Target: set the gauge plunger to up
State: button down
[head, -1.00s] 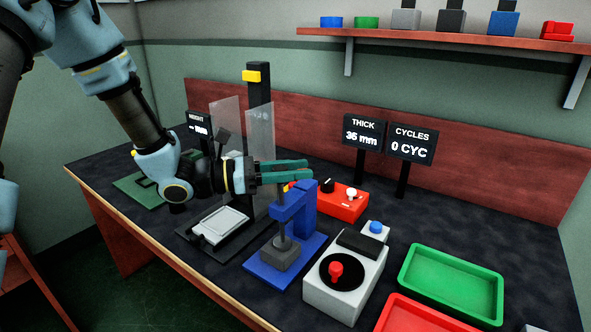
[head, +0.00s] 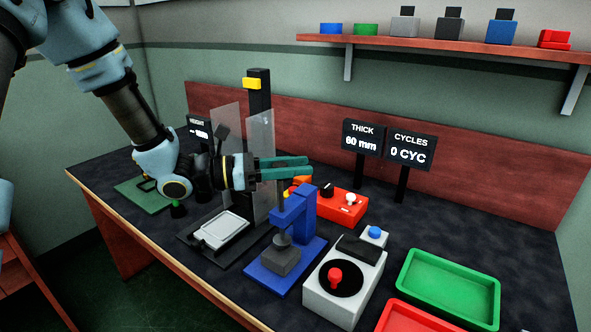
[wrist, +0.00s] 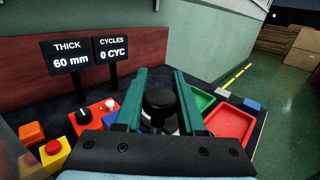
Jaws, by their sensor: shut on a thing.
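The gauge is a blue stand (head: 307,205) with a blue base (head: 262,277). A thin vertical shaft passes through its arm, with a dark foot (head: 283,240) over a grey block (head: 281,262). My gripper (head: 307,167) is above the gauge's arm, its green fingers around the top of the plunger. In the wrist view, the fingers are shut on a round black plunger knob (wrist: 160,97). The THICK display (head: 362,138) reads 60 mm. The exact gap between foot and block is hard to tell.
A red control box (head: 340,207) stands behind the gauge. A white box with a red knob (head: 335,275) is to the right, near green (head: 450,285) and red (head: 425,318) trays. Clear upright panels (head: 260,150) stand close left of my gripper.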

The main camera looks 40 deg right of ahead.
jog(key=shift+r, duration=0.8)
jog(key=c, duration=0.5)
grip_release()
jog(key=b+v, duration=0.2)
jog(key=v, duration=0.8)
jog(key=shift+w+a, duration=0.2)
jog(key=shift+a, duration=0.15)
